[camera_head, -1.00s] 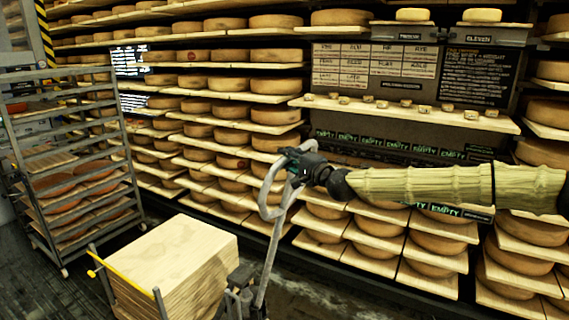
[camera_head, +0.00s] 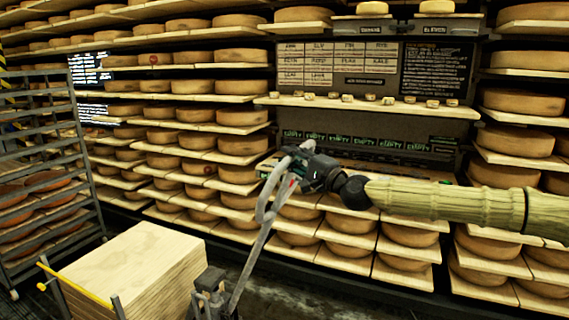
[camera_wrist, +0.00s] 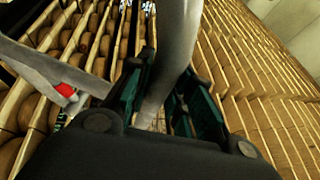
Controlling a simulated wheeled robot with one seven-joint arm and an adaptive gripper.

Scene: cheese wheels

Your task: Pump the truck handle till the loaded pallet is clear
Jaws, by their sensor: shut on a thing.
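The pallet truck's grey handle (camera_head: 249,264) rises from its pump base (camera_head: 210,292) and leans to the right, ending in a loop. My gripper (camera_head: 287,172) is shut on the loop at its top. In the wrist view the grey handle tube (camera_wrist: 172,75) runs between the two dark green-lined fingers of my gripper (camera_wrist: 165,100). A small red-tipped lever (camera_wrist: 66,91) sits on the handle. The load is a stack of pale boards (camera_head: 135,262) beside the pump base. The pallet's underside and the floor below it are out of view, so any gap cannot be seen.
A yellow bar (camera_head: 75,284) on grey posts stands at the load's left edge. A grey rack trolley (camera_head: 85,150) stands at the left. Shelves of cheese wheels (camera_head: 240,146) fill the wall behind. A strip of dark floor (camera_head: 290,295) is free right of the handle.

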